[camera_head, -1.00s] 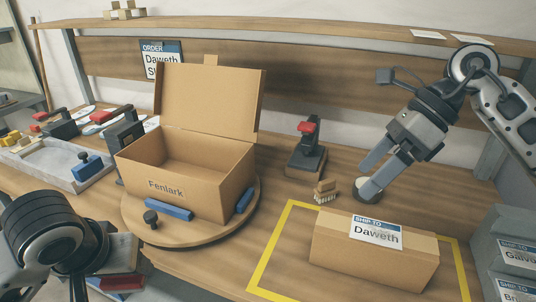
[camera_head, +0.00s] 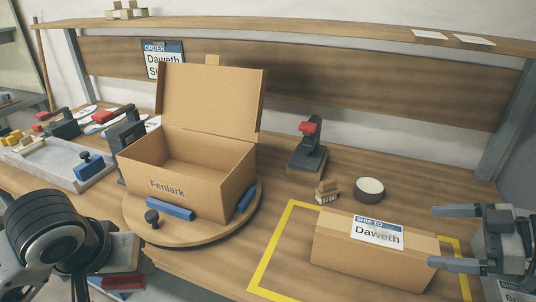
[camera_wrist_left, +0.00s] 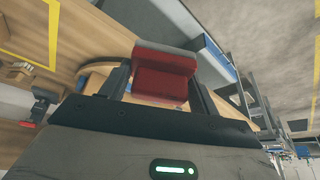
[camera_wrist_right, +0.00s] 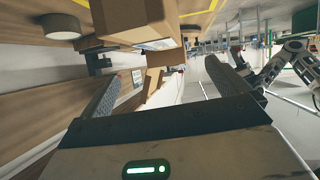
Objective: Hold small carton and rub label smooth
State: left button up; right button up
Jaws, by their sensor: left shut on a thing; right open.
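The small carton (camera_head: 345,262) lies closed inside a yellow outline on the bench, with a "SHIP TO Daweth" label (camera_head: 376,233) on its top. Grey smudges or creases show on the label. My right gripper (camera_head: 438,238) is open and empty at the carton's right end. One finger overlaps that end in the head view; contact cannot be told. The carton also shows in the right wrist view (camera_wrist_right: 128,18). My left gripper is shut on a red block with a grey top (camera_wrist_left: 165,76), low at the left, away from the carton. Its fingertips are unclear in the head view.
An open "Fenlark" box (camera_head: 185,190) stands on a round turntable (camera_head: 205,232) at centre left. A round puck (camera_head: 369,190), a small brush (camera_head: 327,192) and a red-topped stand (camera_head: 308,150) are behind the carton.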

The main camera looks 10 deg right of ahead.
aim_at(385, 233)
jog(key=shift+s+d+f+m, duration=0.15)
jog(key=shift+d+m, duration=0.1)
jog(key=shift+m, duration=0.15)
jog(key=shift+f, duration=0.15)
jog(key=x, duration=1.1)
jog(key=shift+w+a+f, duration=0.15)
jog(key=shift+w+f, duration=0.05)
jog(key=shift+w, duration=0.05)
jog(key=c, duration=0.4)
jog(key=shift+c, duration=0.2)
jog(key=c, duration=0.7)
jog(key=shift+c, duration=0.3)
